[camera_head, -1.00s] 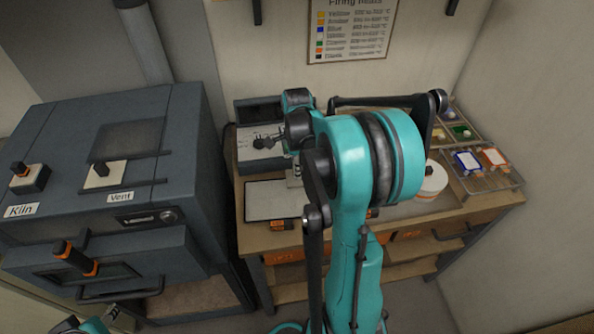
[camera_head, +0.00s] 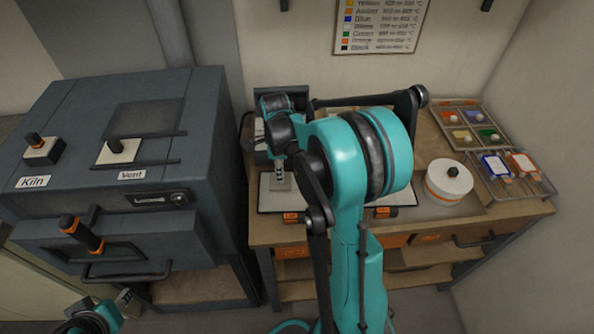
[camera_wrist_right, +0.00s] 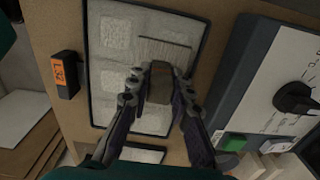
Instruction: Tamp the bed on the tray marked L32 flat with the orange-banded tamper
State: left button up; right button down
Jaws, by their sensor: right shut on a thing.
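The tray (camera_wrist_right: 91,55) has a dark rim and a pale bed with several squarish patches. An orange tag reading L32 (camera_wrist_right: 65,73) stands beside it in the right wrist view. The tray also shows in the head view (camera_head: 270,206), partly hidden by my right arm. My right gripper (camera_wrist_right: 158,80) is over the bed, shut on a brownish block that seems to be the tamper (camera_wrist_right: 158,90). Its orange band is not visible, and I cannot tell whether it touches the bed. In the head view my right gripper (camera_head: 279,168) points down. My left gripper (camera_head: 122,300) is at the lower left, its jaws unclear.
A control box with a black knob (camera_wrist_right: 295,98) stands close beside the tray. The dark kiln (camera_head: 110,150) fills the left. A round white container (camera_head: 449,182) and racks of coloured samples (camera_head: 470,120) occupy the bench's right side.

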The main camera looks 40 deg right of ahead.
jog(key=shift+w+a, duration=0.15)
jog(key=shift+a, duration=1)
jog(key=s+a, duration=0.2)
jog(key=s, duration=0.1)
jog(key=shift+s+a+r, duration=0.1)
jog(key=shift+s, duration=0.15)
jog(key=s+d, duration=0.2)
jog(key=d, duration=0.1)
jog(key=s+d, duration=0.5)
jog(key=d, duration=0.2)
jog(key=shift+s, duration=0.2)
jog(key=shift+f, duration=0.2)
jog(key=shift+f, duration=0.15)
jog(key=shift+f, duration=0.1)
jog(key=shift+a+f+b, duration=0.1)
jog(key=shift+f+b, duration=0.2)
jog(key=shift+b, duration=0.1)
